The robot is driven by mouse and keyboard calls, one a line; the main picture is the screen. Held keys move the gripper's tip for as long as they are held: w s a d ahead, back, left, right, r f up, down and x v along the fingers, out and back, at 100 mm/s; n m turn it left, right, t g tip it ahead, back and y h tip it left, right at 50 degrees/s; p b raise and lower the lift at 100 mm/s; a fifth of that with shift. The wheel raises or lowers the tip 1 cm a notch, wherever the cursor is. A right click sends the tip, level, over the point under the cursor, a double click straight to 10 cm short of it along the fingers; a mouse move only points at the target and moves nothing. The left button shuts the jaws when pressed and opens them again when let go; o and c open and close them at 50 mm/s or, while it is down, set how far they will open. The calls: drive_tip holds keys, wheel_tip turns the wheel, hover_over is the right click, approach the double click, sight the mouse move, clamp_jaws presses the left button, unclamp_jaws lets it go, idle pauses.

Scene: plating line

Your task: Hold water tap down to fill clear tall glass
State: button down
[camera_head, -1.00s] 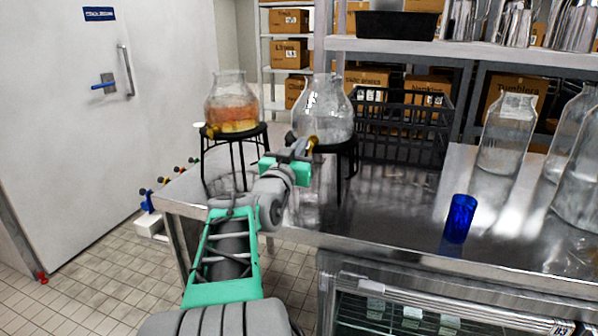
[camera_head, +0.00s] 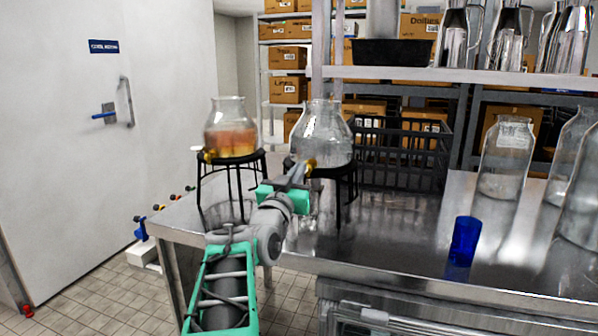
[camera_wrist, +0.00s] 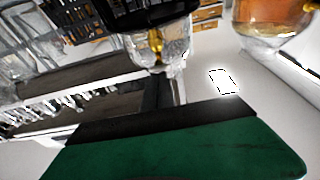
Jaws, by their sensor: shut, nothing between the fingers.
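A clear glass dispenser (camera_head: 322,130) stands on a black stand (camera_head: 349,182) at the edge of the steel counter. Its brass tap (camera_head: 309,164) is low on its front; a brass tap (camera_wrist: 155,45) also shows in the wrist view. My gripper (camera_head: 299,173) is shut and empty, right by the tap. I cannot tell whether it touches the tap or presses it down. No clear tall glass can be made out under the tap; my gripper and arm cover part of that area.
A dispenser with orange liquid (camera_head: 231,135) stands to the left on its own black stand. A blue glass (camera_head: 464,240) and large clear jars (camera_head: 503,160) stand right on the counter (camera_head: 400,235). A black crate (camera_head: 400,160) is behind. The front-middle counter is mostly clear.

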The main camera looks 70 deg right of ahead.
idle(0.3)
drive_tip(key=a+r+b, duration=0.1)
drive_tip(key=a, duration=1)
drive_tip(key=shift+s+a+r, duration=0.25)
drive_tip(key=shift+s+r, duration=0.05)
drive_tip(key=shift+s, duration=0.15)
